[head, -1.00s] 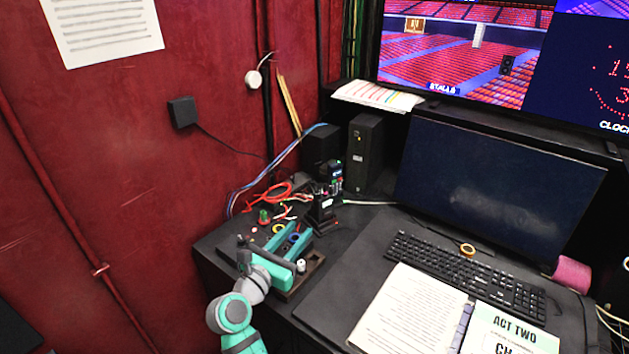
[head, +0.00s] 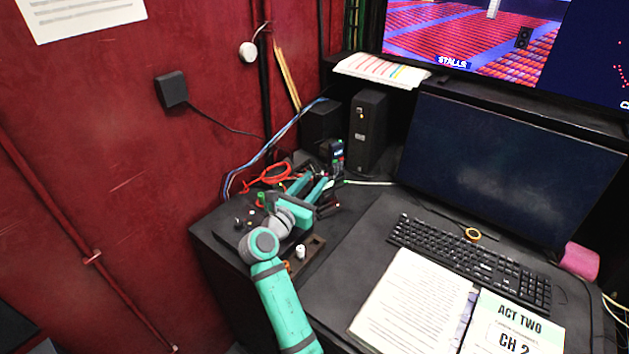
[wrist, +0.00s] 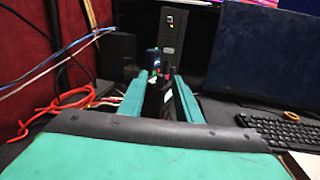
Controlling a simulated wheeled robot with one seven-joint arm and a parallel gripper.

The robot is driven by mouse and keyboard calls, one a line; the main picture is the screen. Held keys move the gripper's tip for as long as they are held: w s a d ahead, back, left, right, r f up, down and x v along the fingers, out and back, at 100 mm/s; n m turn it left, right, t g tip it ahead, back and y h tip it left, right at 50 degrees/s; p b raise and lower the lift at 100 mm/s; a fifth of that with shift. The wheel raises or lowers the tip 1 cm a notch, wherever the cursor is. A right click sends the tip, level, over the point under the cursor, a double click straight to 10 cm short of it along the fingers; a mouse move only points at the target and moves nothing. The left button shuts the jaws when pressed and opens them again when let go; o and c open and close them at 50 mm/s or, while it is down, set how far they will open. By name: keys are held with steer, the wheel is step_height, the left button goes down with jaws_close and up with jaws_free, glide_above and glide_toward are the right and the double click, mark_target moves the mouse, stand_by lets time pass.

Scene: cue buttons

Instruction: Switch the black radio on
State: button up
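A black radio (head: 337,151) with a small lit screen and green and red spots stands upright at the back of the desk's left end. In the wrist view the radio (wrist: 153,62) shows beyond and between my fingertips. A second dark upright piece with a red spot (wrist: 168,70) is close beside it; I cannot tell whether it is part of the same thing. My gripper (head: 313,184) is open, its teal fingers pointing at the radio. The fingers look apart from the radio, though the gap is hard to judge. The radio's lower part is partly hidden by my gripper.
Red cables (head: 268,175) lie left of the radio. Black speaker-like boxes (head: 368,130) stand behind it. A dark monitor (head: 505,170), a keyboard (head: 470,262) and an open script (head: 415,303) fill the right. A wooden tray (head: 308,257) with a white knob lies near my arm.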

steer(key=shift+w+d, duration=0.35)
steer(key=shift+w, duration=0.1)
jaws_close()
steer(key=m+g+h, duration=0.1)
steer(key=m+h, duration=0.1)
steer(key=h, duration=0.1)
steer(key=shift+w+a+g, duration=0.15)
steer(key=shift+a+g, duration=0.2)
steer(key=shift+g, duration=0.05)
steer(key=shift+w+a+m+g+h, duration=0.1)
steer(key=shift+w+m+g+h, duration=0.1)
steer(key=shift+m+g+h, duration=1.1)
